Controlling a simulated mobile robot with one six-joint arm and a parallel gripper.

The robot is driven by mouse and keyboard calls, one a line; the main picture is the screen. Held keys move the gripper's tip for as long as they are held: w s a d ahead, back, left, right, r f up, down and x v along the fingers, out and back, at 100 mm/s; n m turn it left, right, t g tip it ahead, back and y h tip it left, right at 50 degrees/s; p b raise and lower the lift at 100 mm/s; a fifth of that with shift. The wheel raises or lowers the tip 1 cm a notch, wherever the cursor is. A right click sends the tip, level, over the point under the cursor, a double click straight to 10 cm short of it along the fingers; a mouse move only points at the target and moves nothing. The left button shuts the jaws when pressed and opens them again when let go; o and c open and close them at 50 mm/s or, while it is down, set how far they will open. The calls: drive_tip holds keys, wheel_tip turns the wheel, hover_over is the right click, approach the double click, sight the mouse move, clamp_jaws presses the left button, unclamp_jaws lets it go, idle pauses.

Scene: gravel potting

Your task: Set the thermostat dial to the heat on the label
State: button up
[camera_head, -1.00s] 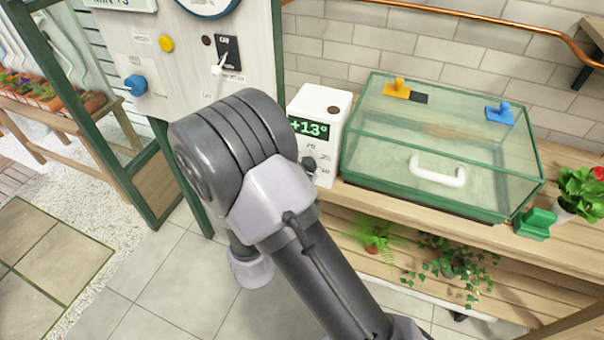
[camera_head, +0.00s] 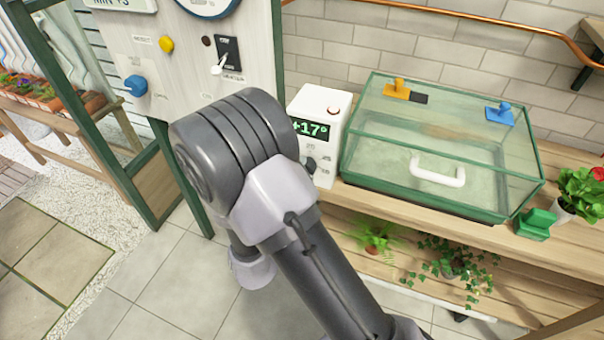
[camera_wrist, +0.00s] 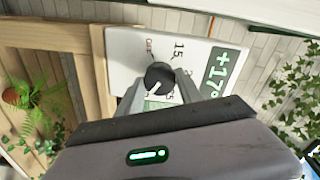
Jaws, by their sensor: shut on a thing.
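The white thermostat (camera_head: 322,104) stands on the wooden bench left of the glass case, its display (camera_head: 309,129) reading +17° in green. Its dark round dial (camera_wrist: 159,77) has a white pointer mark and sits on the front face, with numbers around it, 15 among them. My gripper (camera_wrist: 160,84) is shut on the dial, one finger on each side. In the head view the dial (camera_head: 310,166) is partly hidden by my arm. A small ring on top of the thermostat shows red. I cannot make out a label giving the heat.
A glass case (camera_head: 440,145) with a white handle stands right of the thermostat. A green block (camera_head: 536,224) and a red-flowered plant (camera_head: 582,192) are at its right. A control panel (camera_head: 190,60) with knobs and a switch stands left. Potted plants (camera_head: 375,236) sit on the lower shelf.

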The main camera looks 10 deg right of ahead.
drive_tip(key=o, duration=1.4)
drive_tip(key=p+v, duration=0.3)
drive_tip(key=v, duration=1.4)
drive_tip(key=shift+s, duration=0.25)
